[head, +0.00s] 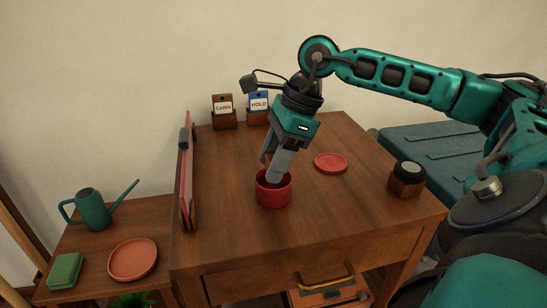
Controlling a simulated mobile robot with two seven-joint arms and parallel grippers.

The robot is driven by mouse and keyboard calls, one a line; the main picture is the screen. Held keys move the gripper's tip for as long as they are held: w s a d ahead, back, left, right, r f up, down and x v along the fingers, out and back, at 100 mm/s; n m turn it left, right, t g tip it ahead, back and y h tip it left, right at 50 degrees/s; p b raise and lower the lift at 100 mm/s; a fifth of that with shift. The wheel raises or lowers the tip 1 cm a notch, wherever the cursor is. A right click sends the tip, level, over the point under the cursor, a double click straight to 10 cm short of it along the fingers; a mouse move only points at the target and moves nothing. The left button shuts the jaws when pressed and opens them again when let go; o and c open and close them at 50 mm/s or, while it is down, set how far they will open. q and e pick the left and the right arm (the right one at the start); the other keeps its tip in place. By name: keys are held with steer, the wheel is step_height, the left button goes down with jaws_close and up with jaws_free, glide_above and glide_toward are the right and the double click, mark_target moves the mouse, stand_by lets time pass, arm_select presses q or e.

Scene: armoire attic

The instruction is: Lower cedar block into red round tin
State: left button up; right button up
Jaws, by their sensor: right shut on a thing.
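The red round tin (273,196) stands open on the wooden tabletop, near its middle. My right gripper (275,172) points down over the tin, with its fingertips at or just inside the rim. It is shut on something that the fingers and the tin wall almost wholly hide. I take it to be the cedar block, but I cannot make out its shape or whether it touches the tin's floor. My left gripper is not in view.
A red disc (331,163), perhaps a lid, lies right of the tin. A red-edged upright panel (186,175) borders the left. Two card holders (223,113) stand behind. The front tabletop is clear.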

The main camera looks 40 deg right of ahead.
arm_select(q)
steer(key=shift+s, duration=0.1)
arm_select(e)
steer(key=shift+f, duration=0.45)
stand_by(0.4)
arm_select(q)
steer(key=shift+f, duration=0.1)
arm_select(e)
steer(key=o, duration=1.1)
steer(key=shift+d+r, duration=0.15)
steer(key=shift+r, duration=0.25)
arm_select(q)
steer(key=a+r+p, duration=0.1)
steer(key=p, duration=0.2)
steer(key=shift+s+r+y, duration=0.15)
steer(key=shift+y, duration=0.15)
arm_select(e)
steer(key=v, duration=1.2)
steer(key=shift+s, duration=0.2)
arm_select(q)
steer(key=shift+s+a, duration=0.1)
